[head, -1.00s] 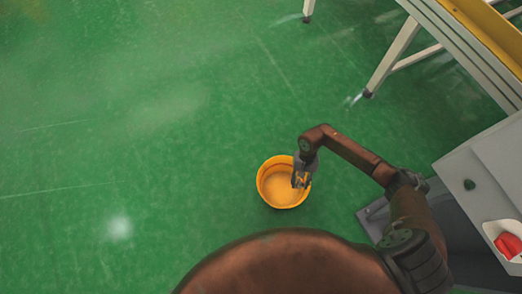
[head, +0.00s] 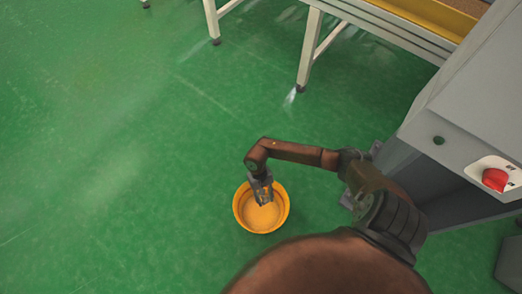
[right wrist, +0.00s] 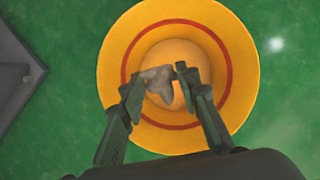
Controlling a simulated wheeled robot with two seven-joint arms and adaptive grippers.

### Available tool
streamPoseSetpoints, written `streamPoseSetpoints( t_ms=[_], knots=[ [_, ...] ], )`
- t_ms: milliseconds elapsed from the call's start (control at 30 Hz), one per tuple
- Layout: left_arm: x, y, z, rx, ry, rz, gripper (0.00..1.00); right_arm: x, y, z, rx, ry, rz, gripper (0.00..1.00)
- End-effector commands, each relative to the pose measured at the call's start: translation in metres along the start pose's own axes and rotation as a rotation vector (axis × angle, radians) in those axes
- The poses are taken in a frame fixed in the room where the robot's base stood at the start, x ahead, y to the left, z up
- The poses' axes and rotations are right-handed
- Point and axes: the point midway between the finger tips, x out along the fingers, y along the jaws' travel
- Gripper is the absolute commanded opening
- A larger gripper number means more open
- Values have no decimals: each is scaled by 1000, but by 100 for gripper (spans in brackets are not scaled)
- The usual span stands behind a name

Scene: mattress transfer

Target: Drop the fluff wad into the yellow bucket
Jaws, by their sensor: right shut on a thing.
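The yellow bucket (head: 240,217) stands upright on the green floor, in front of my base. In the right wrist view the bucket (right wrist: 229,50) lies below my gripper, its open top facing me, with a red ring inside. My right gripper (head: 264,202) hangs over the bucket's opening, pointing down. In the right wrist view the right gripper (right wrist: 160,85) is shut on the fluff wad (right wrist: 157,82), a small greyish lump between the fingertips, seen against the bucket's inside. The wad is too small to make out in the head view. My left gripper is not in view.
A grey machine cabinet (head: 470,105) with a red knob (head: 495,180) stands at the right. A white-legged conveyor frame (head: 311,48) runs along the top. The green floor (head: 100,170) left of the bucket is clear.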

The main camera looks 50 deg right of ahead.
Motion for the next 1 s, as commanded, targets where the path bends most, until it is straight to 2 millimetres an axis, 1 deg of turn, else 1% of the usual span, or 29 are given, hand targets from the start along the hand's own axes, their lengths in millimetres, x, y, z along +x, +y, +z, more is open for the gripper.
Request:
streamPoseSetpoints(
  t_ms=[333, 367, 633, 900, 1000],
  knots=[
    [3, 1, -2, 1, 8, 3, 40, 2, 0, -1, 1, 0, -1, 14],
    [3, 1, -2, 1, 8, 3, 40, 2, 1, -1, 1, 0, -1, 31],
    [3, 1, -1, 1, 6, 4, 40, 2, 1, -1, 1, 0, -1, 50],
    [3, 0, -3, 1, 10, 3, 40, 1, 1, -1, 1, 1, -1, 50],
    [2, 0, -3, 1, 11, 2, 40, -4, 1, -2, 0, 3, 0, 50]
  ],
)
